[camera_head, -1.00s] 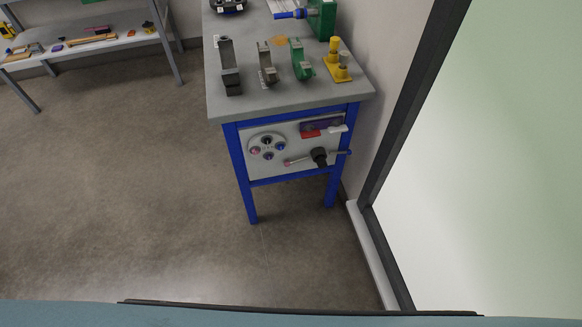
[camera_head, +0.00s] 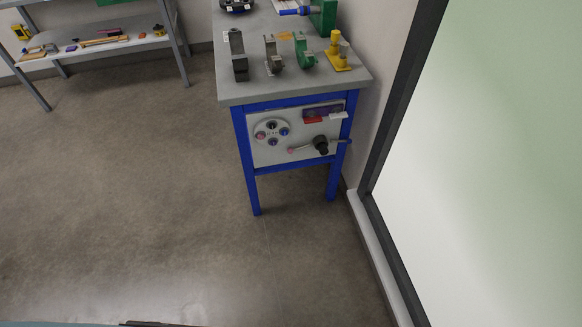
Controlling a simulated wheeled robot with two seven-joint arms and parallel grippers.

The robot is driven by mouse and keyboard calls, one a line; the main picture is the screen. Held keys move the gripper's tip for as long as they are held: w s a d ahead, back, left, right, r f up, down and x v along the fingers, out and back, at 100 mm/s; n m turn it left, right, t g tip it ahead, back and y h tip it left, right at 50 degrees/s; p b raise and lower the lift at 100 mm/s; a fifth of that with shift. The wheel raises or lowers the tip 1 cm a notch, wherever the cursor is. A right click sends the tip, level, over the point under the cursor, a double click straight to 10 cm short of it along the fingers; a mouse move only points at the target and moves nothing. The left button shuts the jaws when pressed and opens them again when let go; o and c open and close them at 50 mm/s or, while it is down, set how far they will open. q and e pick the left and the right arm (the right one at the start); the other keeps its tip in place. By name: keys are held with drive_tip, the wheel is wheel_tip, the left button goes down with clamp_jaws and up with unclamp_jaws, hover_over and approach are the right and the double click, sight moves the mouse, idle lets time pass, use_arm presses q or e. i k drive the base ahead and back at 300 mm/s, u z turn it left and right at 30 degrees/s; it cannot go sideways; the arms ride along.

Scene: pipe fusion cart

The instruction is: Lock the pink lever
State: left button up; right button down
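The pink lever (camera_head: 299,149) is on the light front panel of the blue-framed cart (camera_head: 243,140). It looks like a grey bar with a pink knob at its left end, running left from a black hub (camera_head: 321,145). A second bar with a blue end (camera_head: 344,141) reaches right from the same hub. Both bars lie nearly level, the pink end slightly lower. Neither of my grippers shows in the head view.
Clamps and a yellow fixture (camera_head: 337,52) stand on the cart's grey top (camera_head: 290,88). A round plate with several knobs (camera_head: 272,131) and a red piece (camera_head: 313,120) are on the panel. A dark-framed glass panel (camera_head: 480,180) is at right. The floor (camera_head: 150,190) is clear.

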sight(290, 150)
drive_tip(key=k, duration=0.9)
drive_tip(key=u, duration=0.55)
drive_tip(key=i, duration=0.7)
drive_tip(key=u, duration=0.5)
drive_tip(key=i, duration=1.05)
drive_tip(key=z, duration=0.9)
drive_tip(key=i, duration=0.4)
drive_tip(key=z, duration=0.3)
